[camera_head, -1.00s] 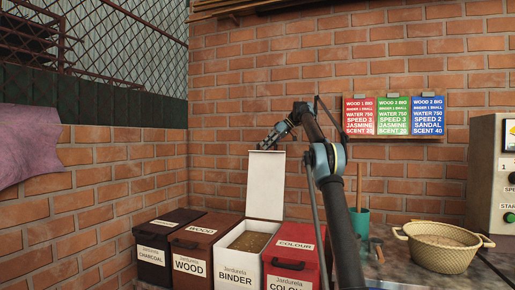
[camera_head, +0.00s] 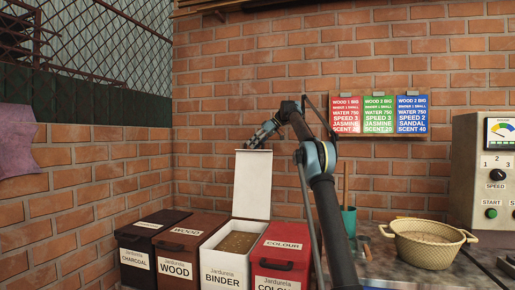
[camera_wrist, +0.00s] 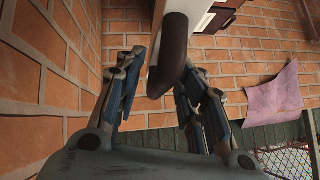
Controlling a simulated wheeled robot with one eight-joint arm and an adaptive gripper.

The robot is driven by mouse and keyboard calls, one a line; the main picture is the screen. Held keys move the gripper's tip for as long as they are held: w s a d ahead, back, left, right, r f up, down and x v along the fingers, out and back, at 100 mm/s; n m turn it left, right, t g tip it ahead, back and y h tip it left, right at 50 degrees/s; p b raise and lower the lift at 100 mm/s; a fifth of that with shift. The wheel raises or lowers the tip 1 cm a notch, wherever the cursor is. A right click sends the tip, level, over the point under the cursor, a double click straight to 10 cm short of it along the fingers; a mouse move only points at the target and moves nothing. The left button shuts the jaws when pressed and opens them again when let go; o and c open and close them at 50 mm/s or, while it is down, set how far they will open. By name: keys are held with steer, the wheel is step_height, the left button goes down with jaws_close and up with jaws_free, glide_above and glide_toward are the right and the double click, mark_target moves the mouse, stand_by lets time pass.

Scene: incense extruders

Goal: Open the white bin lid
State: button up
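The white bin labelled BINDER (camera_head: 225,267) stands between the brown and red bins. Its white lid (camera_head: 253,185) stands upright at the back of the bin, and brown material shows inside. My gripper (camera_head: 262,134) is at the lid's top edge, partly hidden behind it. In the wrist view my gripper (camera_wrist: 160,98) has its two fingers apart. A dark curved handle (camera_wrist: 172,60) reaches between them, and no firm grip on it shows. Part of the white lid (camera_wrist: 192,10) shows behind the handle.
Shut charcoal (camera_head: 136,258), brown wood (camera_head: 174,267) and red colour (camera_head: 283,262) bins crowd the white one. A brick wall (camera_head: 225,75) rises close behind. A teal cup (camera_head: 348,217), a basket (camera_head: 427,250) and a control box (camera_head: 496,200) stand to the right.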

steer(key=shift+r, duration=0.1)
steer(key=shift+v, duration=1.55)
steer(key=d, duration=1.2)
steer(key=shift+w, duration=0.2)
